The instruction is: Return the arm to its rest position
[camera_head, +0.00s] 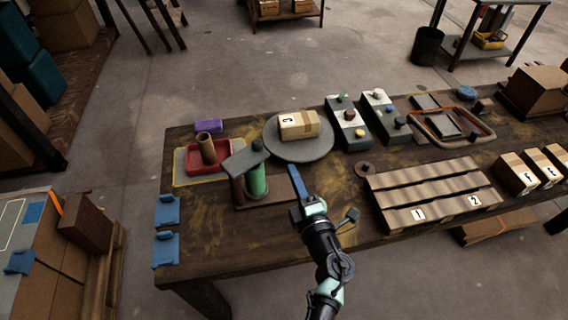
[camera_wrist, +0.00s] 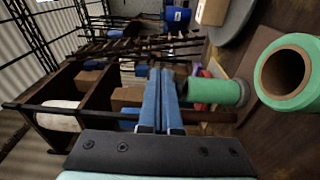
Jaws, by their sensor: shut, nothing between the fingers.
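My arm reaches up from the lower edge of the head view over the front of the wooden table. My gripper (camera_head: 294,172) has blue fingers and is near the green cylinder (camera_head: 257,183), just to its right in the picture. In the wrist view the two long blue fingers (camera_wrist: 160,82) lie side by side, closed, with nothing seen between them. A green roll with a brown core (camera_wrist: 290,75) is close at the right of the wrist view, apart from the fingers.
The table (camera_head: 235,245) holds a round grey plate (camera_head: 290,151) with a cardboard box (camera_head: 298,125) on it, a red tray (camera_head: 222,163), button boxes (camera_head: 347,125) and a slatted board (camera_head: 430,192). Bare tabletop lies left of my arm.

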